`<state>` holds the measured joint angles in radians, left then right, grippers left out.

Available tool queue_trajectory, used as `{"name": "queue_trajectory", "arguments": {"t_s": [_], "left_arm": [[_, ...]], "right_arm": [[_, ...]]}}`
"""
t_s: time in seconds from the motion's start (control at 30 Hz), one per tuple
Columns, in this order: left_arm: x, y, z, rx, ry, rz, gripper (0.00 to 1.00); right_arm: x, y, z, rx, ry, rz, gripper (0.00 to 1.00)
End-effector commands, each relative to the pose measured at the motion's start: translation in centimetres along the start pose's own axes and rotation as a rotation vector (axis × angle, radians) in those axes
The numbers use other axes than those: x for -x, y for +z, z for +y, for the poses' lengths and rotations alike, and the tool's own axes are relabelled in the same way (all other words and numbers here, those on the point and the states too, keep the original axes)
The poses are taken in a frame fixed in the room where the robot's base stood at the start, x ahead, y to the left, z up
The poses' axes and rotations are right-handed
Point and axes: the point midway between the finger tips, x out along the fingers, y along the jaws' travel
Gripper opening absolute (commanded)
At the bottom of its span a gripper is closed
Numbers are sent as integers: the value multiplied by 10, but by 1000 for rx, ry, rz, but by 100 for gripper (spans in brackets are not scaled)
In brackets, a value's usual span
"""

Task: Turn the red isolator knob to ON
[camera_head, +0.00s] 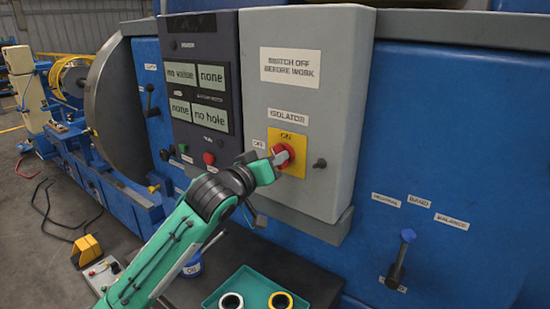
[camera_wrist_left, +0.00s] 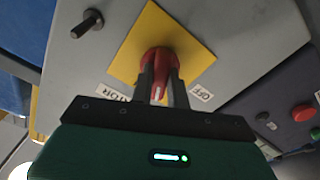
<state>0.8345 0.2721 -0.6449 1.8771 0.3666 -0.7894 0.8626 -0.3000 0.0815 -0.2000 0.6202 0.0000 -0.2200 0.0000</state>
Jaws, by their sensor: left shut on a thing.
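The red isolator knob (camera_head: 288,150) sits on a yellow plate (camera_head: 301,149) on the grey box, with ON printed at the plate's top and an OFF label (camera_head: 258,143) at its left. My left gripper (camera_head: 279,158) is shut on the knob. In the left wrist view, the two fingers flank the red knob (camera_wrist_left: 158,56). A white mark on the knob points down in that view, between the OFF label (camera_wrist_left: 201,93) and the ISOLATOR label (camera_wrist_left: 118,95), so it lies between OFF and ON. The fingers hide part of the knob. My right gripper is not in view.
A bolt-like stud (camera_head: 320,163) stands out right of the plate. A dark display panel (camera_head: 201,85) with buttons adjoins the box at left. A blue-topped lever (camera_head: 401,258) stands at lower right. A green tray (camera_head: 239,283) with two rings lies below.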

Motion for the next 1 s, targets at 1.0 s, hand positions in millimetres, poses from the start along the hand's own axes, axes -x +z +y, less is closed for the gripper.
{"name": "queue_trajectory", "arguments": {"t_s": [1.0], "left_arm": [[0, 0, 0, -488, -1, 0, 0]], "right_arm": [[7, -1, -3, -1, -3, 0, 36]]}}
